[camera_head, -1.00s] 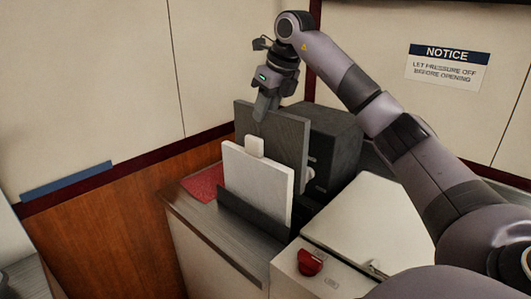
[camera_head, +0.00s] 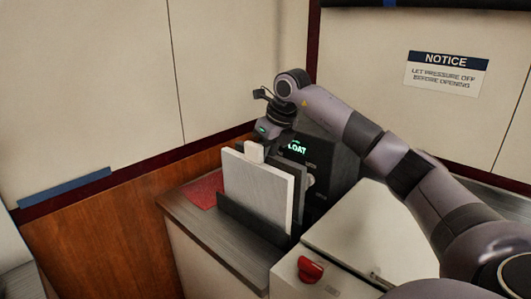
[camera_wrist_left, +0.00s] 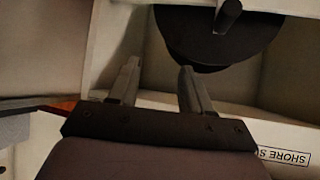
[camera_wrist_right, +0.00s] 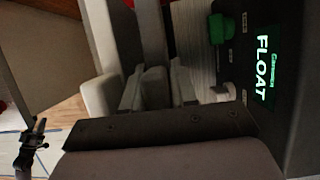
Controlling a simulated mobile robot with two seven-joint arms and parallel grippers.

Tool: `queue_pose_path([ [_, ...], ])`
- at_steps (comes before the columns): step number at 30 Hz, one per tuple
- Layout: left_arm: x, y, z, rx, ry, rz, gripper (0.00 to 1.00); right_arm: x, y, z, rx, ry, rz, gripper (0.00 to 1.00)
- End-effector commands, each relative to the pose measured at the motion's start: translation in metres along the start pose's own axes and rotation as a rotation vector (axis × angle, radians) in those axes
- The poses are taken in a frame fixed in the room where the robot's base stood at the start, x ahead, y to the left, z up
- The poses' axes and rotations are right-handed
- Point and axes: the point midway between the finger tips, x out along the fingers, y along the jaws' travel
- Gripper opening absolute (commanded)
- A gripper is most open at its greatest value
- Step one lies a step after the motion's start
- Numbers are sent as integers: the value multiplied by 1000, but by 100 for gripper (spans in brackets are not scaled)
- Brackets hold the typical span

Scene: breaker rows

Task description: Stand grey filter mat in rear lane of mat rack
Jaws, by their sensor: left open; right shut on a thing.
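My right gripper (camera_head: 273,143) is shut on the grey filter mat (camera_head: 301,180), which stands upright behind a white mat (camera_head: 258,188) and is mostly hidden by it. The dark mat rack (camera_head: 250,219) holds the white mat upright in its front lane; the bottom of the grey mat is hidden, so I cannot tell whether it touches the rack floor. In the right wrist view the fingers (camera_wrist_right: 143,95) close on the grey mat's top, beside the white mat's pale tab (camera_wrist_right: 101,97). My left gripper (camera_wrist_left: 160,85) is open and empty, outside the head view.
A black unit with a lit FLOAT display (camera_head: 296,148) stands close behind the rack. A red pad (camera_head: 204,188) lies on the counter at left. A white box (camera_head: 370,235) with a red knob (camera_head: 310,268) is at right. A black round part (camera_wrist_left: 220,38) is ahead of my left gripper.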

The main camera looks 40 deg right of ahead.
Motion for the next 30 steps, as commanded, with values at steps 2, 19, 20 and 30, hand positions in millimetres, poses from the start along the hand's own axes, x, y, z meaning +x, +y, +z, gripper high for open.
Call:
queue_pose_path([
  [2,1,0,1,0,0,0,49,2,0,-1,0,0,0,0],
  [19,0,0,0,0,1,0,49,-17,0,1,0,-4,-1,38],
  [20,1,0,0,0,1,0,49,-23,0,2,0,-5,-1,38],
  [30,0,0,-1,0,1,0,49,-95,0,1,0,-4,0,38],
])
